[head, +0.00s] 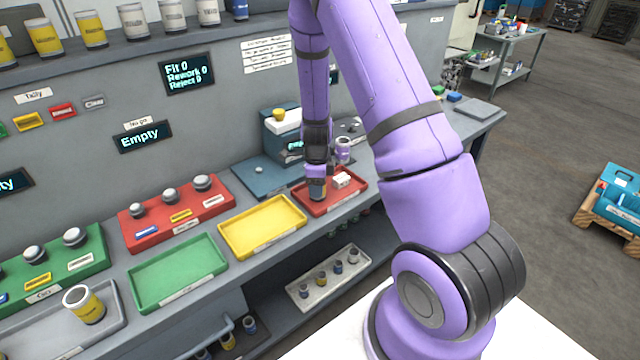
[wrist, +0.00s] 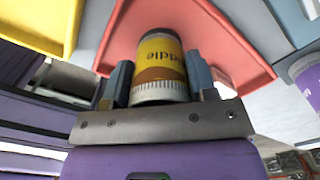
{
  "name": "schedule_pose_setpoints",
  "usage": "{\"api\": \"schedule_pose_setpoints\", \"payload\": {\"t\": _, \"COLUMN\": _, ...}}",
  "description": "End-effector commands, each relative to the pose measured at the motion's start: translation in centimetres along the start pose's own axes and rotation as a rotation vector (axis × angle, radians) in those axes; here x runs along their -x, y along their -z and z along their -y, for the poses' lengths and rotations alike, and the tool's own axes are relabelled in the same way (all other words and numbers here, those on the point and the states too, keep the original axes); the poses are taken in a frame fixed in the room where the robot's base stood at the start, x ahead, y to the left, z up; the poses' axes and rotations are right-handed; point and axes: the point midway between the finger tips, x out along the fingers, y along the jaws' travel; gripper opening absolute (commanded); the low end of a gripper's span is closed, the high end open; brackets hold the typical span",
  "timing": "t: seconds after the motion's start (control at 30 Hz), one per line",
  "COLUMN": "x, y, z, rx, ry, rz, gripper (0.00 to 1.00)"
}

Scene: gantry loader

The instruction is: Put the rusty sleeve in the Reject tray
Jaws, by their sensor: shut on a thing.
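My gripper (head: 317,188) is at the small red tray (head: 350,197) on the bench, over its left part. It is shut on a sleeve, which is mostly hidden in the head view. In the wrist view my gripper (wrist: 160,82) has a finger on each side of the sleeve (wrist: 160,55). The sleeve has a yellow label with dark letters, a brown rusty-looking band and a pale ribbed end. The red tray (wrist: 235,62) lies behind it in that view. I cannot tell whether the sleeve touches the tray floor. The tray's label is too small to read.
A white block (head: 342,180) is at the red tray. A yellow tray (head: 240,243) and a green tray (head: 150,283) stand to its left. Another yellow-labelled sleeve (head: 84,304) stands in a grey tray at the left. A blue device (head: 283,130) stands behind. The display reads Reject 0.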

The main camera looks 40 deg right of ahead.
Motion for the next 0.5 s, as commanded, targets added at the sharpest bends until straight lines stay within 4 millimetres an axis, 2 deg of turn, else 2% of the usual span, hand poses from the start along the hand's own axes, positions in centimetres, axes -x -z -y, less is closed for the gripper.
{"api": "schedule_pose_setpoints", "payload": {"t": 0.13, "x": -0.31, "y": 0.06, "z": 0.02, "rx": 0.000, "ry": -0.001, "rz": -0.001, "gripper": 0.16}}
{"api": "schedule_pose_setpoints", "payload": {"t": 0.17, "x": -0.28, "y": 0.06, "z": 0.01, "rx": 0.000, "ry": -0.001, "rz": -0.001, "gripper": 0.59}}
{"api": "schedule_pose_setpoints", "payload": {"t": 0.23, "x": -0.26, "y": 0.06, "z": 0.02, "rx": 0.000, "ry": -0.001, "rz": -0.001, "gripper": 0.75}}
{"api": "schedule_pose_setpoints", "payload": {"t": 0.27, "x": -0.26, "y": 0.06, "z": 0.02, "rx": 0.000, "ry": -0.001, "rz": -0.001, "gripper": 0.77}}
{"api": "schedule_pose_setpoints", "payload": {"t": 0.5, "x": -0.23, "y": 0.07, "z": 0.02, "rx": 0.000, "ry": 0.000, "rz": 0.000, "gripper": 0.77}}
